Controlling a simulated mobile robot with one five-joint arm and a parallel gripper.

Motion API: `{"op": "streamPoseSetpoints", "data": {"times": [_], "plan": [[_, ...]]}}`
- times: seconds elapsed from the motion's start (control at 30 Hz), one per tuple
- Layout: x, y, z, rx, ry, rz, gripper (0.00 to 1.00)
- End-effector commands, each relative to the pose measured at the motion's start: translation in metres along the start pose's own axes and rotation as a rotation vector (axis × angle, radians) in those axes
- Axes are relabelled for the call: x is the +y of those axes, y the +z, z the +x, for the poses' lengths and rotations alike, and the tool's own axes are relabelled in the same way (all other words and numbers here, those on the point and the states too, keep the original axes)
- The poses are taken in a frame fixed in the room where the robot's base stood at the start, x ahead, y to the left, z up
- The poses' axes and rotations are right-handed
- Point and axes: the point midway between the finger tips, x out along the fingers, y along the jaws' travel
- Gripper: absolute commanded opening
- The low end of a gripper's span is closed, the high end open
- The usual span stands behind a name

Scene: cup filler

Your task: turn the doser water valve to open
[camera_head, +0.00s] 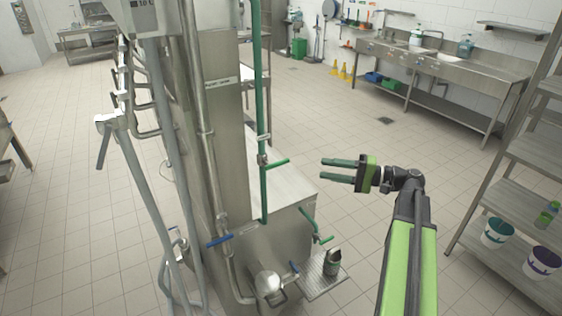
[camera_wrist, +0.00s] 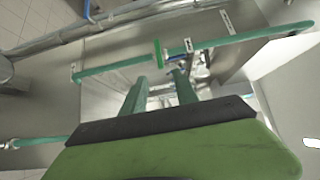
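A green vertical pipe (camera_head: 262,110) runs down beside the steel column. A valve on it has a green handle (camera_head: 277,162) sticking out to the right, crosswise to the pipe. I cannot read a label that names it as the doser water valve. My gripper (camera_head: 321,168) is open and empty, to the right of this handle, its fingers pointing left at it with a gap between.
Lower down are a blue handle (camera_head: 220,240), another green handle (camera_head: 322,239) and a small blue lever (camera_head: 294,266). A metal cup (camera_head: 332,262) stands on a drip tray (camera_head: 315,285). A shelf rack (camera_head: 520,190) stands at right. The floor behind my gripper is clear.

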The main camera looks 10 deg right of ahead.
Motion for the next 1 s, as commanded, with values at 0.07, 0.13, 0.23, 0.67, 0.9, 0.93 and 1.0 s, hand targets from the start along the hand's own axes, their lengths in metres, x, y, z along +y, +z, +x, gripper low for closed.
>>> {"op": "streamPoseSetpoints", "data": {"times": [0.07, 0.13, 0.23, 0.67, 0.9, 0.93, 1.0], "plan": [[0.0, 0.002, 0.022, -0.005, 0.001, 0.0, 0.35], [0.0, 0.002, 0.04, -0.005, 0.001, 0.0, 0.35], [0.0, 0.002, 0.066, -0.005, 0.001, 0.0, 0.35], [0.001, 0.001, 0.144, -0.003, 0.002, 0.0, 0.35], [0.001, 0.001, 0.149, -0.002, 0.002, 0.0, 0.35], [0.001, 0.001, 0.149, -0.002, 0.002, 0.0, 0.35], [0.001, 0.001, 0.149, -0.002, 0.002, 0.0, 0.34]]}}
